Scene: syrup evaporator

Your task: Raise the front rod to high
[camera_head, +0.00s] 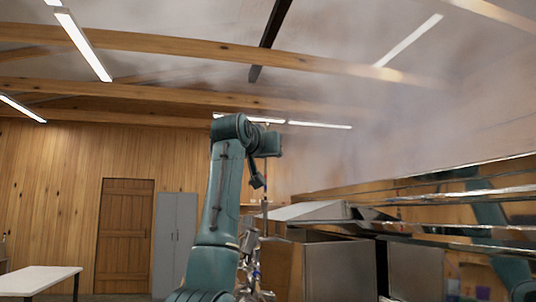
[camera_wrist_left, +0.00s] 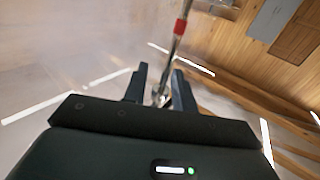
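A thin metal rod (camera_wrist_left: 176,45) with a red band (camera_wrist_left: 180,27) slants down through the left wrist view. Its lower end appears between the two dark fingers of my left gripper (camera_wrist_left: 159,82), with a visible gap between the fingers. A thin upright rod also shows in the head view (camera_head: 265,208), just below my left wrist; I cannot tell whether it is the front rod. In the head view my left arm rises at the centre and bends right at the top, with a dark finger (camera_head: 257,181) hanging down. My right gripper is not in view.
Shiny steel evaporator pans (camera_head: 450,202) fill the right side, with teal shapes reflected in them. Metal boxes (camera_head: 338,270) stand below. A white table (camera_head: 38,279) is at the lower left. A wooden door (camera_head: 123,235) and grey cabinet (camera_head: 174,240) are behind. Steam hangs above.

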